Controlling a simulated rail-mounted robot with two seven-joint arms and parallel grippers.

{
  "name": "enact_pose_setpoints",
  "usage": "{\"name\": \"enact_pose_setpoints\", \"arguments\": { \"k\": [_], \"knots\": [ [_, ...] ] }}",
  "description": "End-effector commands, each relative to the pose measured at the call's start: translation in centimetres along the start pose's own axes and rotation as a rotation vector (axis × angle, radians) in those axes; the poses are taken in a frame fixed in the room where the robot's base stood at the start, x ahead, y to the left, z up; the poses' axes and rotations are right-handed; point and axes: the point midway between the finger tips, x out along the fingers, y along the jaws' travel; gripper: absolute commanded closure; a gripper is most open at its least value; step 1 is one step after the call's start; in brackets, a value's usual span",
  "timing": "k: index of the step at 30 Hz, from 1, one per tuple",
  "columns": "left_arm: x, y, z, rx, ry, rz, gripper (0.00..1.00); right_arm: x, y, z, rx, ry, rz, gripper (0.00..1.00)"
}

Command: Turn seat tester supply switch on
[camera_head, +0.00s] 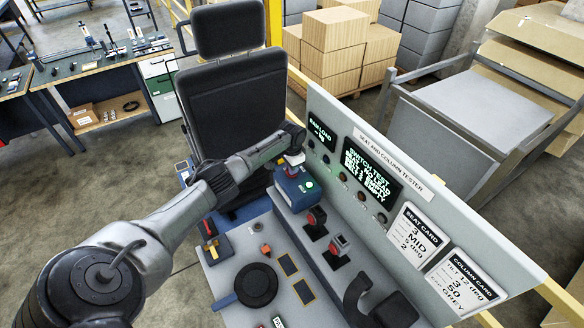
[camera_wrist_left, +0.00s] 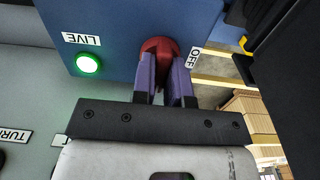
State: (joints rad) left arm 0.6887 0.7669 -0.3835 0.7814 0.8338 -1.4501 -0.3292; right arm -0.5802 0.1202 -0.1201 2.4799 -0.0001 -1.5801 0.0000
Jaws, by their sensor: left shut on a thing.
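The supply switch is a red rotary knob (camera_wrist_left: 158,46) on a blue box (camera_head: 298,190). In the left wrist view, an OFF label (camera_wrist_left: 193,57) is to the right of the knob and a LIVE label (camera_wrist_left: 81,39) is at the upper left. A green lamp (camera_wrist_left: 88,64) beside the LIVE label is lit; it also shows in the head view (camera_head: 310,184). My left gripper (camera_wrist_left: 168,72) is shut on the red knob, with its two purple fingers on either side, partly hiding it. My right gripper is not in view.
The tester panel (camera_head: 393,165), with lit screens and cards, rises just right of the box. A black seat (camera_head: 236,105) stands behind it. Cartons and a grey trolley are farther back.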

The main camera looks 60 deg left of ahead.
Motion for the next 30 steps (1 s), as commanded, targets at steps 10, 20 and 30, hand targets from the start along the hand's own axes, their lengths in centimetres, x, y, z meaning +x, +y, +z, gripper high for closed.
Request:
{"name": "enact_pose_setpoints", "arguments": {
  "k": [10, 20, 30],
  "knots": [
    [-0.04, 0.03, -0.04, 0.011, 0.001, 0.0, 1.0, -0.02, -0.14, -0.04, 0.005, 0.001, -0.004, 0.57],
    [-0.03, 0.03, -0.03, 0.01, 0.0, -0.001, 0.63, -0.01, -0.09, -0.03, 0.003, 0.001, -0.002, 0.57],
    [-0.44, -0.02, -0.04, 0.008, 0.001, -0.001, 0.61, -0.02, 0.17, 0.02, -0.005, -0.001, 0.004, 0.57]
  ]
}}
